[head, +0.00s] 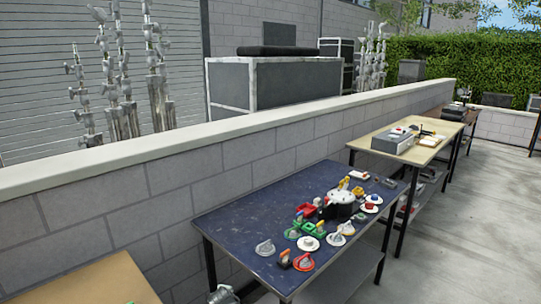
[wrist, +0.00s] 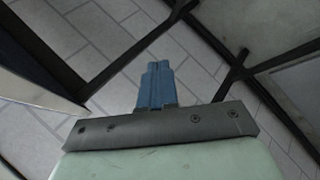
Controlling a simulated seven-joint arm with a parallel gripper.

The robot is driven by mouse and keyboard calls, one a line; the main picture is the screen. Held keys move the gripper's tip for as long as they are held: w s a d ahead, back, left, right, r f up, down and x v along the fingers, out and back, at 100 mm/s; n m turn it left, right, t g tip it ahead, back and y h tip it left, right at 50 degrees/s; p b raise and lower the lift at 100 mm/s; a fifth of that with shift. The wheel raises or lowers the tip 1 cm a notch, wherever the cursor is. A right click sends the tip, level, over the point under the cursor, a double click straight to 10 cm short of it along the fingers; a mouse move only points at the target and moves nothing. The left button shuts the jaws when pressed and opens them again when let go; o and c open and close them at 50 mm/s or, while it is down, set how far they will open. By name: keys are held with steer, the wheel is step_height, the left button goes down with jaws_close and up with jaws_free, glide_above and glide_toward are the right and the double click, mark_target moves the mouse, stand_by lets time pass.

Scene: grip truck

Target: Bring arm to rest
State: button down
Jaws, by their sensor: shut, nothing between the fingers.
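My gripper (wrist: 158,68) shows in the wrist view with its blue fingers pressed together and nothing between them. It points down past dark table legs toward grey paving. No object touches the fingers in that view. In the head view I cannot make out my arm or gripper with certainty.
A wooden table (head: 85,284) is at lower left. A light table (head: 430,152) stands farther back. A block wall (head: 180,183) runs behind them; concrete floor (head: 470,230) is open at right.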

steer(key=s+d+f+m+g+h, duration=0.2)
steer(key=s+d+f+m+g, duration=0.15)
steer(key=s+d+f, duration=0.75)
steer(key=s+d+f+m+g+h, duration=0.1)
steer(key=s+d+f+m+g, duration=0.25)
steer(key=s+d+f, duration=0.65)
steer(key=s+d+f+m+g, duration=0.1)
steer(key=s+d+m+g, duration=0.1)
steer(key=s, duration=0.7)
steer(key=s+d+f+m+g+y, duration=0.1)
steer(key=s+d+f+m+g, duration=0.1)
steer(key=s+d, duration=0.5)
steer(key=s+d+f+m+g, duration=0.1)
steer(key=s+d+m+g, duration=0.3)
steer(key=s, duration=0.8)
steer(key=shift+d+f+m+y, duration=0.15)
steer(key=shift+f+m+y, duration=0.15)
steer(key=shift+m, duration=0.8)
